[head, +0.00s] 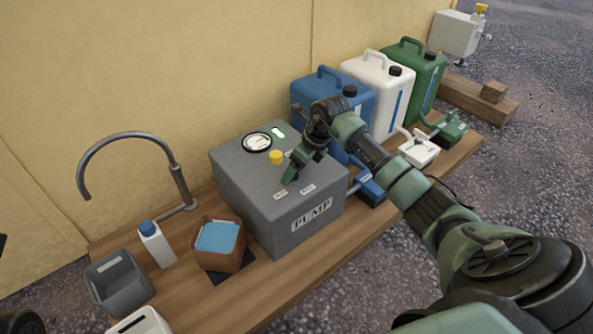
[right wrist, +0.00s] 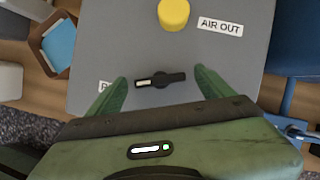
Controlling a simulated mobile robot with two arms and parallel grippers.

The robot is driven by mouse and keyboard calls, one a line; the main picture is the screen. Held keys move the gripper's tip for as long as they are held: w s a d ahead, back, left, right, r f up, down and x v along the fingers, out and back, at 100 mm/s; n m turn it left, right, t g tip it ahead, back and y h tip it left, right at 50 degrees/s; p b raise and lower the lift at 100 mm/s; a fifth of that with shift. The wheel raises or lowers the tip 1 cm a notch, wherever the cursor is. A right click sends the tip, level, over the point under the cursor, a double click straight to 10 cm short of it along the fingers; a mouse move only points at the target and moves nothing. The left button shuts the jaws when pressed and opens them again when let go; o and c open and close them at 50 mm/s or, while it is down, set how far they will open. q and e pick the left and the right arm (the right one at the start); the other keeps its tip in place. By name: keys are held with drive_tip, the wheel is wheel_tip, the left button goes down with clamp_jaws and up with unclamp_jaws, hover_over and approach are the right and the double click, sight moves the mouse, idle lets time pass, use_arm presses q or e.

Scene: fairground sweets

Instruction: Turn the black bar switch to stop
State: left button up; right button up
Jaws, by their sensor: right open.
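The black bar switch (right wrist: 160,79) is on top of the grey pump box (head: 235,190). In the right wrist view it lies nearly level, with a white mark on its left end. My right gripper (right wrist: 160,88) is open, one finger on each side of the bar, with gaps at both ends. In the head view the right gripper (head: 297,168) hangs over the box top and hides the switch. A label at the left in the wrist view is mostly covered by a finger, so I cannot read it. My left gripper is not in view.
A yellow knob (head: 276,157), a round gauge (head: 257,142) and a green lamp (head: 279,133) are on the box. An AIR OUT label (right wrist: 220,26) lies beside the knob. Jerrycans (head: 330,95) stand behind. A tap (head: 130,137), bottle (head: 156,245) and grey tub (head: 120,283) are left.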

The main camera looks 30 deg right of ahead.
drive_tip(key=shift+c, duration=0.3)
drive_tip(key=c, duration=1.3)
